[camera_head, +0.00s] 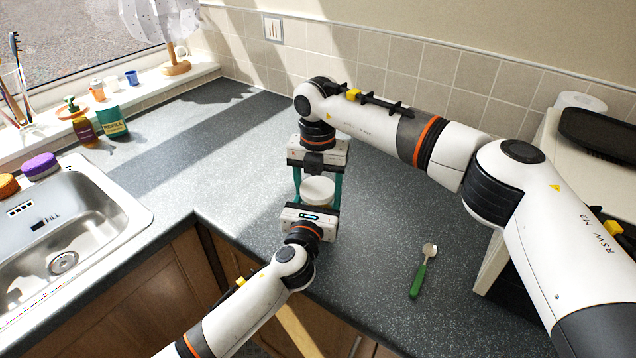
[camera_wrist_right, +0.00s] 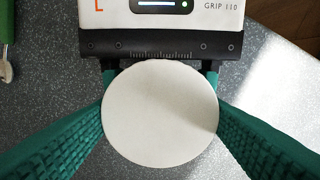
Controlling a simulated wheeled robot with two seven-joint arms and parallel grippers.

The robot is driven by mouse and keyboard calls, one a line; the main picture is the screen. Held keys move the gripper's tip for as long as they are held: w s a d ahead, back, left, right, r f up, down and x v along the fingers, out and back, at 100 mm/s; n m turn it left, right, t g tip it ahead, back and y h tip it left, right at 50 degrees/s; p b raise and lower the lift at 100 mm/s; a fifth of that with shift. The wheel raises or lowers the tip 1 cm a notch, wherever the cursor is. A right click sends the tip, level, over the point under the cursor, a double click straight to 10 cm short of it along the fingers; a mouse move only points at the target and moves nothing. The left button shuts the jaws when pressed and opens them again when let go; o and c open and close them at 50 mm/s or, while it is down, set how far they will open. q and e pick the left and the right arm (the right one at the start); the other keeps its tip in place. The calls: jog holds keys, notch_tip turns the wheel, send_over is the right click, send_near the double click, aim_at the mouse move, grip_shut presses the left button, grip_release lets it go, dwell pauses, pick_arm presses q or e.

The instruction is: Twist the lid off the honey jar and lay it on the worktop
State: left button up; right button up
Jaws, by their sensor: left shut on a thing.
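The honey jar stands upright on the worktop (camera_head: 375,245), with its round white lid (camera_head: 318,189) on top. The lid fills the middle of the right wrist view (camera_wrist_right: 160,114) and hides most of the jar. My left gripper (camera_head: 318,200) comes in from the front and is shut on the jar below the lid. My right gripper (camera_wrist_right: 160,115) reaches in from the back, with one green finger on each side of the lid. The fingers are very close to the lid's rim; I cannot tell whether they press on it.
A green-handled spoon (camera_head: 421,272) lies to the right of the jar. The sink (camera_head: 65,235) is at the left, with bottles (camera_head: 84,128) behind it. A black tray (camera_head: 600,135) is at the far right. Bare worktop lies left of the jar and around the spoon.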

jog(key=c, duration=0.3)
jog(key=n, duration=0.6)
jog(key=shift+d+n, duration=0.1)
jog(key=shift+n, duration=0.2)
jog(key=o, duration=1.1)
jog(key=shift+c, duration=0.2)
jog(key=shift+r, duration=2.45)
jog(key=shift+c, duration=0.4)
notch_tip(320, 180, up, 3)
jog(key=shift+m, duration=1.1)
jog(key=shift+f, duration=3.95)
